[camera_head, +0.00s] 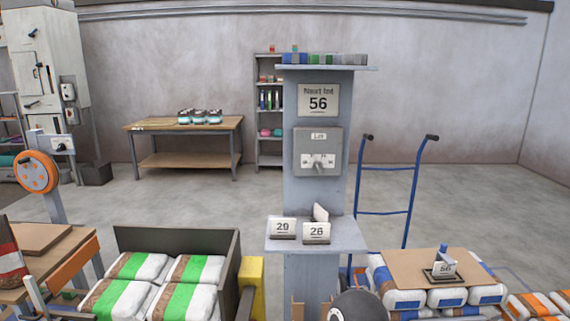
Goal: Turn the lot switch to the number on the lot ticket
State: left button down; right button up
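The lot switch (317,152) is a grey box on a grey-blue post, with a small "Lot" label and a pale plate carrying a handle (320,164). The plate's markings are too small to read. Above it a sign (318,101) reads "Next lot 56". On the post's lower shelf stand a card reading 29 (283,228) and a card reading 26 (316,232), with another card (321,212) turned edge-on behind. Another card (444,268), apparently reading 56, stands in a dark holder on the right stack.
Green-striped bags (195,271) lie in a dark bin at left. Blue-striped bags (480,294) lie under a cardboard sheet (405,265) at right. A blue hand truck (386,212) stands right of the post. A wooden bench (185,128) is at the back; the floor before it is clear.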

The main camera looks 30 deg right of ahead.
aim_at(318, 166)
jog(key=z, duration=0.1)
jog(key=i, duration=0.85)
jog(key=z, duration=0.55)
